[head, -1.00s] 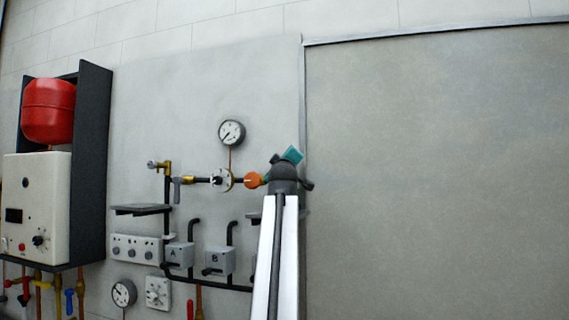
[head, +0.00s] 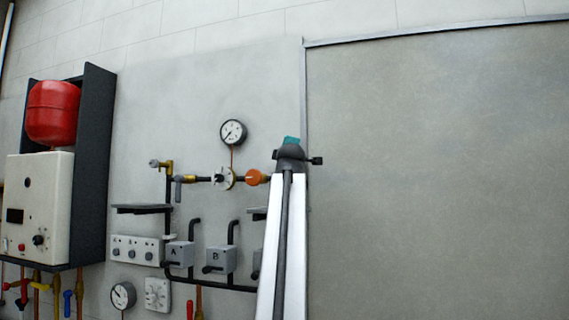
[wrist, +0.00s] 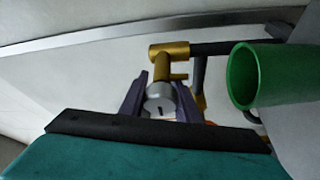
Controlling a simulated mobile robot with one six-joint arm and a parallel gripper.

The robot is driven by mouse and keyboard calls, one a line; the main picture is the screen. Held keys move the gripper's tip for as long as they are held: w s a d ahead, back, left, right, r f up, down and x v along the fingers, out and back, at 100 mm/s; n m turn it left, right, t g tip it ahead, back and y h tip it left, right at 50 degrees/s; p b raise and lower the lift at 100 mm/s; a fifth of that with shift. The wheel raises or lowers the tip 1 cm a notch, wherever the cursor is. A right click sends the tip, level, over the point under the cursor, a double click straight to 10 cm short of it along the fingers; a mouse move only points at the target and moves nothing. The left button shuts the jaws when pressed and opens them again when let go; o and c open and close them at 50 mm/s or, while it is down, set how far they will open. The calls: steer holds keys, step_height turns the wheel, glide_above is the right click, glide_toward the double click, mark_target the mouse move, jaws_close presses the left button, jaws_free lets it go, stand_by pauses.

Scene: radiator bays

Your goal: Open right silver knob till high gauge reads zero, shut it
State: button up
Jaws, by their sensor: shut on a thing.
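In the wrist view my gripper (wrist: 161,88) has its two purple fingers on either side of a silver knob (wrist: 160,102) with a dark slot in its face. It is shut on that knob, which sits below a brass fitting (wrist: 168,52). In the head view my arm hides this knob and the fingers; only a teal part of my wrist shows above the dark joint. The high gauge (head: 233,132) is a round white dial above the pipe; its needle points to the lower left, but its numbers are too small to read. Another silver knob (head: 154,163) is at the pipe's left end.
A low gauge (head: 123,295) hangs below. The grey panel (head: 430,150) at right is bare.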

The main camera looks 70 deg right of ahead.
stand_by(0.4)
steer(key=o, duration=1)
steer(key=shift+a, duration=0.1)
steer(key=shift+b+v, duration=0.4)
steer(key=shift+v, duration=1.15)
steer(key=p+v, duration=0.9)
steer(key=v, duration=0.1)
steer(key=shift+a, duration=0.15)
steer(key=shift+s+f, duration=0.1)
